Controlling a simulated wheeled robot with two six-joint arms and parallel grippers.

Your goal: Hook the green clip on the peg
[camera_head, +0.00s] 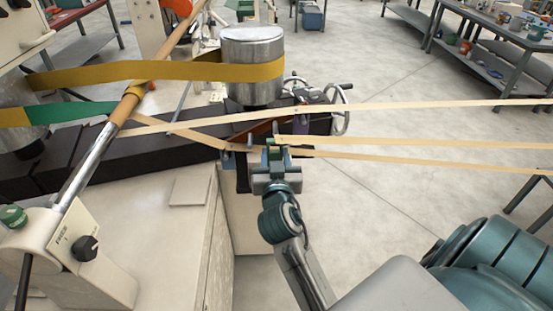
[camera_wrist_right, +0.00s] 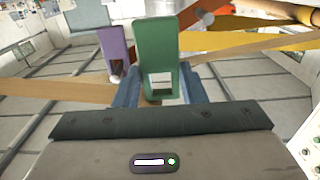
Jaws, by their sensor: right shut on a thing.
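My right gripper (camera_head: 270,163) is shut on the green clip (camera_head: 274,148), near the tan bands. In the right wrist view the green clip (camera_wrist_right: 157,40) stands upright between the blue fingers (camera_wrist_right: 158,88), with a square opening low in its face. A purple clip (camera_wrist_right: 112,46) is left of it and farther off in that view. The purple clip also shows small in the head view (camera_head: 301,116). I cannot clearly pick out the peg among the small parts by the gripper. My left gripper is out of view.
Tan bands (camera_head: 420,160) run right from the gripper area. A yellow belt (camera_head: 120,73) wraps a metal drum (camera_head: 252,50) behind. A wooden-and-metal bar (camera_head: 90,160) crosses the left. The machine housing (camera_head: 160,240) lies at lower left; open floor (camera_head: 410,110) is at right.

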